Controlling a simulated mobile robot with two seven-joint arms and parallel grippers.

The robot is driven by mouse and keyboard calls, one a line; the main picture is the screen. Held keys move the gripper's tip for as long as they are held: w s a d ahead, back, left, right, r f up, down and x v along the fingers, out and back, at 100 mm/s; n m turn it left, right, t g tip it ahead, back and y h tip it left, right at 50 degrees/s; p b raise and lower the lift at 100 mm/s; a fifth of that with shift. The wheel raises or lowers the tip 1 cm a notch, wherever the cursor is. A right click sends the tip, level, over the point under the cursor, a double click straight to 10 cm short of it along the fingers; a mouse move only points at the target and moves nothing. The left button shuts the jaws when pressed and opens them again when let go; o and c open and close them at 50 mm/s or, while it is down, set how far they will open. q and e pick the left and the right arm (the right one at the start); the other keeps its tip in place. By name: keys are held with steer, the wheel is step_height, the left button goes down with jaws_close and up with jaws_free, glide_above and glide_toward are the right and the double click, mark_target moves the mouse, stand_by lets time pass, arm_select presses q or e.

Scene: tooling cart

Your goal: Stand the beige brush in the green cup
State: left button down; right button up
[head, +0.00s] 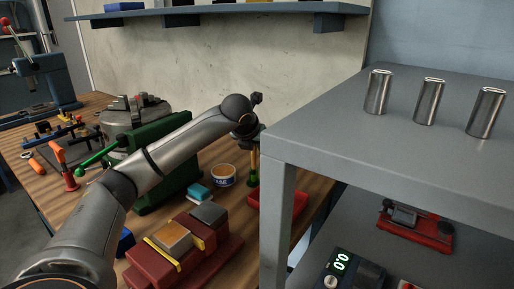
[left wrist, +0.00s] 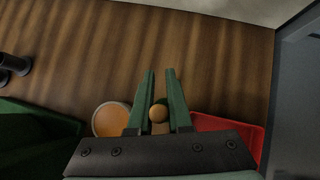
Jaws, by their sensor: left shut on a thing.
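My left gripper (head: 254,150) is over the far right part of the wooden bench, pointing down. It is shut on the beige brush (head: 254,166), which hangs upright below the fingers. In the left wrist view, the brush's round end (left wrist: 158,113) shows between the green fingers (left wrist: 161,76). A small green shape, which looks like the green cup (head: 253,204), is right below the brush in the head view. I cannot tell whether the brush's lower end is inside it. My right gripper is not in view.
A labelled tin (head: 222,176) stands left of the brush, and a red tray (head: 291,203) is close on its right. A teal block (head: 200,192) and a red vise (head: 178,250) are nearer. A grey cart (head: 330,125) with metal cylinders stands at the right.

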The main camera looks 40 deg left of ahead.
arm_select(q)
steer(key=shift+c, duration=1.8)
jaws_free()
steer(key=shift+r+p, duration=2.35)
steer(key=shift+r, duration=0.65)
